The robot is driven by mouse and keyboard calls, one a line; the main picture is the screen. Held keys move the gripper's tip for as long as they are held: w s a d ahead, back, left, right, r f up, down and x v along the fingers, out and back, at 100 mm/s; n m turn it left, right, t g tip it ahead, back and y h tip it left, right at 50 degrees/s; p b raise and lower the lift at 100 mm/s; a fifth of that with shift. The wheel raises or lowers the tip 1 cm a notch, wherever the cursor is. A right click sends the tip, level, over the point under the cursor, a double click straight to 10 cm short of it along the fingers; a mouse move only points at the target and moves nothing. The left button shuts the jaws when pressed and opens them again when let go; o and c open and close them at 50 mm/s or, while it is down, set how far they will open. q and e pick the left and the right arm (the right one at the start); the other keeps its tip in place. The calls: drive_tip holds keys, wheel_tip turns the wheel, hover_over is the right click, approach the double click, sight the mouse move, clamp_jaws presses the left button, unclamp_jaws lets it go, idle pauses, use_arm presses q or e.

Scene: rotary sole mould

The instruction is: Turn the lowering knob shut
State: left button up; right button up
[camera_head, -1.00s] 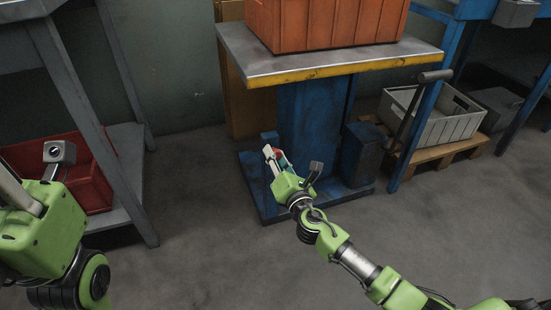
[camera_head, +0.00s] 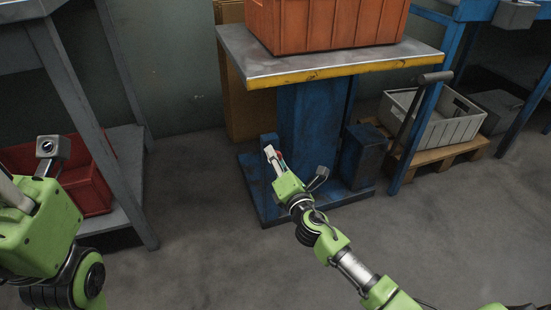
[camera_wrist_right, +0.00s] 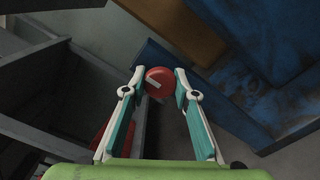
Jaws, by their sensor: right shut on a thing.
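The lowering knob (camera_wrist_right: 159,82) is a round red knob with a pale bar mark on its face, low on the left side of the blue lift table base (camera_head: 308,125). My right gripper (camera_wrist_right: 159,84) is shut on it, with one fingertip on each side of the knob.
An orange crate (camera_head: 325,25) stands on the lift table top (camera_head: 340,66), above my right gripper. A grey rack (camera_head: 70,95) with a red bin (camera_head: 85,185) is at the left. A grey crate (camera_head: 450,125) sits on a pallet at the right. The floor in front is clear.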

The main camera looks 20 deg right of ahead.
drive_tip(key=o, duration=1.1)
drive_tip(key=shift+s, duration=0.1)
drive_tip(key=s, duration=1.1)
drive_tip(key=shift+s+d, duration=0.25)
drive_tip(key=shift+s, duration=0.15)
